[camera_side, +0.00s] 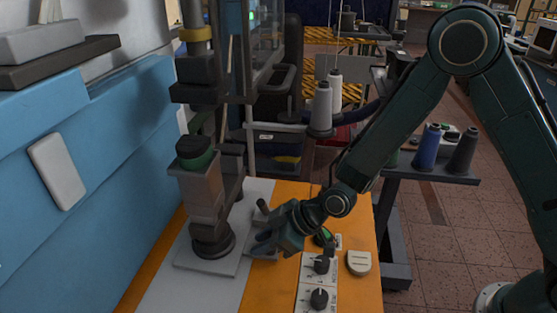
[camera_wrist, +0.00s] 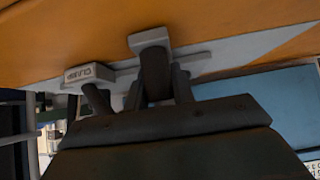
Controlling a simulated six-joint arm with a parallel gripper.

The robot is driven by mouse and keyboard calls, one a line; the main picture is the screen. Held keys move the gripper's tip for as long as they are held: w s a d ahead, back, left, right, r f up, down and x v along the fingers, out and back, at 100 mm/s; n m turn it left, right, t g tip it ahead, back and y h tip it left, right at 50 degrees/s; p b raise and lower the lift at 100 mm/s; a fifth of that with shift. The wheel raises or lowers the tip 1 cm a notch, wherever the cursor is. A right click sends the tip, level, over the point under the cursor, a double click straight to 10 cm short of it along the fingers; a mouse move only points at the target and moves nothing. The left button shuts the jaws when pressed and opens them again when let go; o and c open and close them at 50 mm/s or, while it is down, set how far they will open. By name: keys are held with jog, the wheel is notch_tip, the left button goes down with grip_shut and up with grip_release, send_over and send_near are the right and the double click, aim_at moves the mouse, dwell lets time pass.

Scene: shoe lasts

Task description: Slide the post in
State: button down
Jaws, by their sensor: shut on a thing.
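My gripper (camera_side: 268,232) is low over the workbench, just right of the machine's column. In the wrist view, my gripper (camera_wrist: 150,95) is shut on a dark round post (camera_wrist: 155,75). A pale grey block (camera_wrist: 150,41) sits at the post's far end; I cannot tell whether they are joined. A second dark rod leads to a lettered pale block (camera_wrist: 89,74) on the left. In the side view the fingers hide most of the post, and no opening for it shows clearly. A grey piece (camera_side: 263,253) shows beside the fingers.
The machine's column (camera_side: 208,195) stands on a pale base plate (camera_side: 190,260) close left of my gripper. A blue machine body (camera_side: 80,170) fills the left.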

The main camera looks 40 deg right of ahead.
aim_at(263, 220)
jog(key=w+d, duration=0.5)
jog(key=shift+w+d, duration=0.2)
jog(key=shift+d, duration=0.1)
jog(key=shift+w+d, duration=0.1)
jog(key=c, duration=1.2)
grip_release()
jog(key=shift+r, duration=0.1)
jog(key=shift+v, duration=6.8)
jog(key=shift+r, duration=0.1)
